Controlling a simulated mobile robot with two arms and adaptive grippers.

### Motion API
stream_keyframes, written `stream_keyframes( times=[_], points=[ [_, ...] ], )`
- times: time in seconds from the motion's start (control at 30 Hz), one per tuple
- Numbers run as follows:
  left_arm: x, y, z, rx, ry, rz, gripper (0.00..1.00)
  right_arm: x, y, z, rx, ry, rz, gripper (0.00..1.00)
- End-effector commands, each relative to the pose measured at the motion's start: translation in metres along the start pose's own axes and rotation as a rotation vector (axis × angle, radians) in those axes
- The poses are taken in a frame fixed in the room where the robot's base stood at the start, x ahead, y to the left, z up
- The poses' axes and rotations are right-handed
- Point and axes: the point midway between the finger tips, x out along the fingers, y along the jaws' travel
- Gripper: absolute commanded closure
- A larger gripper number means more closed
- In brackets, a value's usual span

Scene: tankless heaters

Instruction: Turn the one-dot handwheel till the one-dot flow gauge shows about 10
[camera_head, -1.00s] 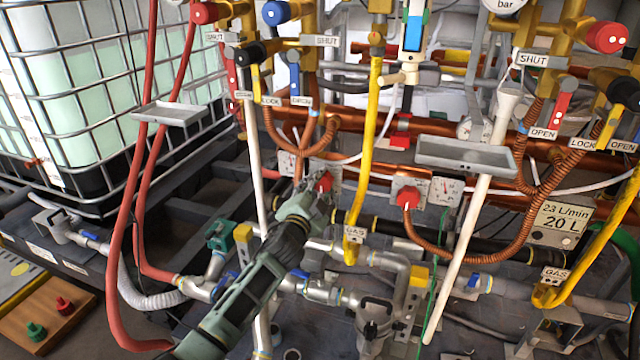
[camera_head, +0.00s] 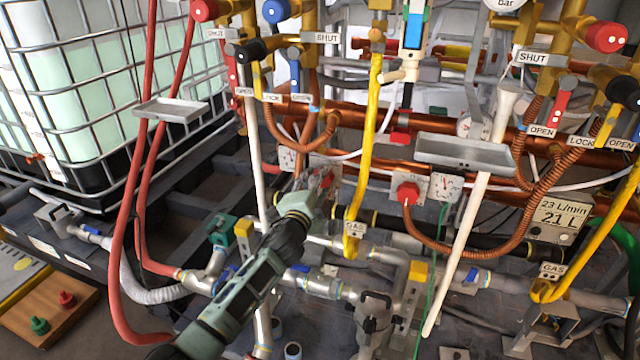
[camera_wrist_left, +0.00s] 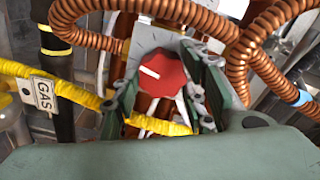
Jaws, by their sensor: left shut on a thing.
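My left gripper (camera_head: 322,185) is at the left red handwheel (camera_head: 327,179), in the middle of the head view. In the left wrist view my left gripper (camera_wrist_left: 165,95) has its green fingers on both sides of this red handwheel (camera_wrist_left: 165,75), shut on it. A white mark on the wheel points to the upper left there. A small white gauge (camera_head: 288,159) sits just left of this wheel in the head view; its needle is too small to read. I cannot make out dot marks on wheel or gauge. My right gripper is not in view.
A second red handwheel (camera_head: 407,194) and gauge (camera_head: 446,186) are to the right. A display (camera_head: 562,219) reads 23 L/min and 21 L. Yellow gas hoses (camera_head: 369,130), copper hoses (camera_head: 528,205) and a white pipe (camera_head: 462,245) crowd the space. A grey tray (camera_head: 465,151) juts out.

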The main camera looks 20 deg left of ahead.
Motion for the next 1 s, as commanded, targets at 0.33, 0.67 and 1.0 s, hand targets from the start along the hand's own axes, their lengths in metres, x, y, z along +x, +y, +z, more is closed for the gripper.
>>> stream_keyframes(
  times=[0.33, 0.67, 1.0],
  points=[
    [-0.001, 0.005, -0.002, -0.003, 0.003, 0.007, 0.44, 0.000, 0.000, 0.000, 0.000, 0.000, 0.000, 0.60],
    [-0.005, 0.003, 0.000, -0.002, 0.001, 0.003, 0.44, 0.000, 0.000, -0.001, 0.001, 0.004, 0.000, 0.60],
    [-0.054, 0.004, -0.001, -0.001, 0.002, 0.006, 0.44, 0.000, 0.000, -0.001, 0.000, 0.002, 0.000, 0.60]
  ],
)
